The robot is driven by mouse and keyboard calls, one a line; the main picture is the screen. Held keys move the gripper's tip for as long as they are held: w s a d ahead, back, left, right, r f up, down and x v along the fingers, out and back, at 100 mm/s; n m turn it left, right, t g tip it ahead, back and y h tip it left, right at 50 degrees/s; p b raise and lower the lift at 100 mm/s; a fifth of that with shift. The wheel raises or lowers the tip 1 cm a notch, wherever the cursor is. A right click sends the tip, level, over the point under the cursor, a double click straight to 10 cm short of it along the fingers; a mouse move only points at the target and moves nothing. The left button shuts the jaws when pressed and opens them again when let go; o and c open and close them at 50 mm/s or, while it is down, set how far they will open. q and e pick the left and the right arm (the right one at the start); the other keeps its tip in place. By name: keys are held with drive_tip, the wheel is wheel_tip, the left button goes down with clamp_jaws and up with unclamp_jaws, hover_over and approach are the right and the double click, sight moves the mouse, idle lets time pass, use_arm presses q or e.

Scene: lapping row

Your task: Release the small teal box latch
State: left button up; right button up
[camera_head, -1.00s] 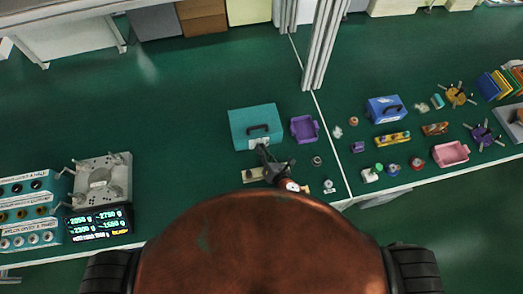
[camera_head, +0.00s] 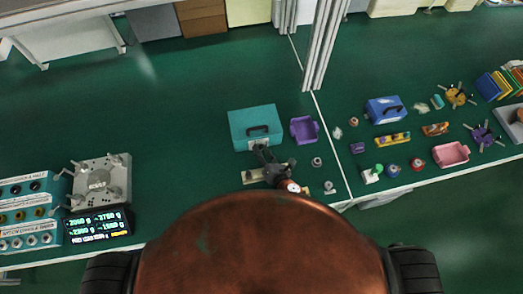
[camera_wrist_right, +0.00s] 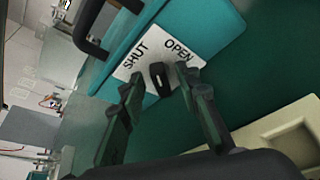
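The small teal box (camera_head: 254,118) stands on the green bench with a black handle on its front. In the right wrist view its white label (camera_wrist_right: 207,30) reads SHUT and OPEN. A small black latch knob (camera_wrist_right: 160,78) sits on the label's lower part, between the two words. My right gripper (camera_wrist_right: 160,80) is open, one finger on each side of the knob. The right fingertip is nearer to it; I cannot tell whether it touches. In the head view my right gripper (camera_head: 262,155) is at the box's front and hides the latch. My left gripper is not in view.
A purple bin (camera_head: 304,129) stands close right of the box. A beige block (camera_head: 252,176) lies below my gripper. A blue box (camera_head: 386,109), a pink bin (camera_head: 451,154) and small parts are further right. A grey fixture (camera_head: 101,182) stands left. The bench between is clear.

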drive_tip(key=shift+s, duration=0.1)
drive_tip(key=v, duration=1.2)
